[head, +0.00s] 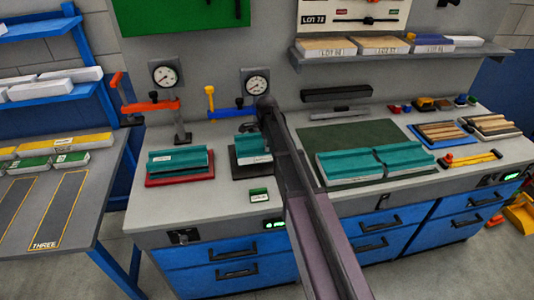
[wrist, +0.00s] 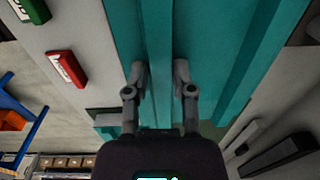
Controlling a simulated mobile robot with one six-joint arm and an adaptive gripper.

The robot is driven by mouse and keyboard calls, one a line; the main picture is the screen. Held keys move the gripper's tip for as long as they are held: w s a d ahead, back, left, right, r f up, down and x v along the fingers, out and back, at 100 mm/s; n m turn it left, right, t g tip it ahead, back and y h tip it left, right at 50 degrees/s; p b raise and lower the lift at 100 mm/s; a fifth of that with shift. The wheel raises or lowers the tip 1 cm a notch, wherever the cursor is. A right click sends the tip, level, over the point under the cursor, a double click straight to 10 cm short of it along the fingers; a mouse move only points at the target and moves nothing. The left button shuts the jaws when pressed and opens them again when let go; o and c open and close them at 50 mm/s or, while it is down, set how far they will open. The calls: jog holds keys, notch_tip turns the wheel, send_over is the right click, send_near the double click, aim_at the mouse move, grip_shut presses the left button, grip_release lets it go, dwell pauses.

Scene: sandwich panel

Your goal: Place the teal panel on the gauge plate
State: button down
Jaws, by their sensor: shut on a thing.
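My gripper is behind my own arm in the head view. In the wrist view its two fingers (wrist: 160,72) are shut on a raised rib of a teal panel (wrist: 225,35). In the head view the left part of this teal panel (head: 250,145) shows over the dark gauge plate (head: 240,172) at the middle station; my arm hides its right part. I cannot tell whether the panel touches the plate. A dial gauge (head: 257,85) stands behind it. Another teal panel (head: 180,158) is at the left station, on a red plate (head: 160,181).
Teal panels (head: 345,165) lie on a green mat (head: 335,134) at right. A green tag (head: 259,195) lies in front of the middle station; a red tag (wrist: 66,68) shows in the wrist view. An orange clamp (head: 150,106) and a blue clamp (head: 225,111) stand behind the stations.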

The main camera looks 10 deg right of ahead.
jog(key=shift+f+b, duration=1.9)
jog(key=shift+c, duration=2.2)
grip_release()
jog(key=shift+r, duration=0.15)
jog(key=r+p, duration=1.1)
jog(key=p, duration=0.1)
jog(key=shift+s+r, duration=0.25)
jog(key=shift+r, duration=0.15)
